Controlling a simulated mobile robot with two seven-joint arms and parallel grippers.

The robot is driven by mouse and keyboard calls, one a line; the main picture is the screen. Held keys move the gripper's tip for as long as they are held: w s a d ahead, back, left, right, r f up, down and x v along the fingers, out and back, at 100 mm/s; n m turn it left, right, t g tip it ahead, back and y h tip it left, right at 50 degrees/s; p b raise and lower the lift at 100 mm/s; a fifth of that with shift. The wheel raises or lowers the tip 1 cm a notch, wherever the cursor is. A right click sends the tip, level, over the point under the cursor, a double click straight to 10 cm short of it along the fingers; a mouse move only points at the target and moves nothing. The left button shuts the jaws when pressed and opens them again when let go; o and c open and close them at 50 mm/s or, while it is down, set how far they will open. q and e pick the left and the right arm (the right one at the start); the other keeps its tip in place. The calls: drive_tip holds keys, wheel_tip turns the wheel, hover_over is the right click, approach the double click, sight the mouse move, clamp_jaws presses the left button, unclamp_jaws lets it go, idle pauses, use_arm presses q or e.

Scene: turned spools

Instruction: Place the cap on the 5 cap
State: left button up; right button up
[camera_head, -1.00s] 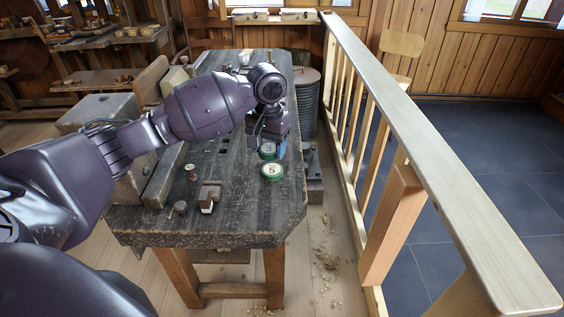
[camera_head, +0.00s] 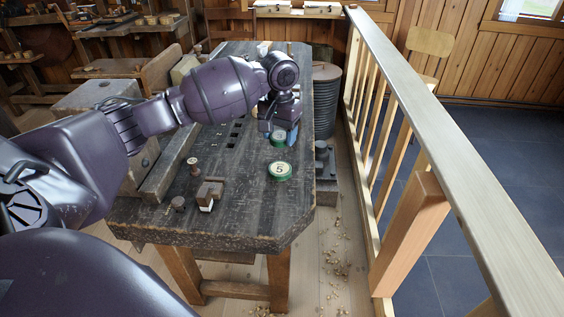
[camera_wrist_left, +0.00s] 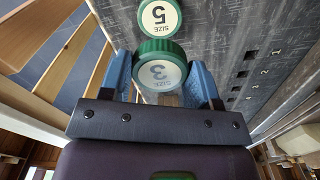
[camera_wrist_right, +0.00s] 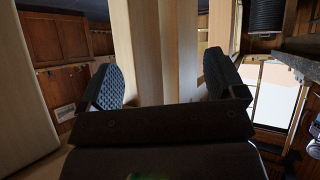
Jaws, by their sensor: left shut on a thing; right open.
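The 5 cap (camera_head: 280,171) is a green disc with a white face marked 5. It lies face up on the dark workbench (camera_head: 240,222), and its "SIZE 5" label shows in the left wrist view (camera_wrist_left: 160,17). My left gripper (camera_head: 281,135) is shut on a green cap marked "SIZE 3" (camera_wrist_left: 161,72), held between its blue fingers. In the head view this 3 cap (camera_head: 278,140) is just beyond the 5 cap, apart from it. Its exact height over the bench is hard to tell. My right gripper (camera_wrist_right: 163,88) is open and empty; it is outside the head view.
A wooden block (camera_head: 209,192) and small turned pieces (camera_head: 192,165) lie left of the 5 cap. A wooden railing (camera_head: 425,150) runs along the bench's right side. A dark ribbed drum (camera_head: 325,95) stands between them.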

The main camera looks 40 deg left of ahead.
sight(280, 168)
use_arm(q)
wheel_tip(280, 168, down, 3)
drive_tip(key=shift+f, duration=0.1)
wheel_tip(280, 168, down, 6)
drive_tip(key=shift+r+b, duration=0.15)
drive_tip(key=shift+b, duration=0.75)
drive_tip(key=o, duration=0.9)
drive_tip(key=shift+r, duration=0.1)
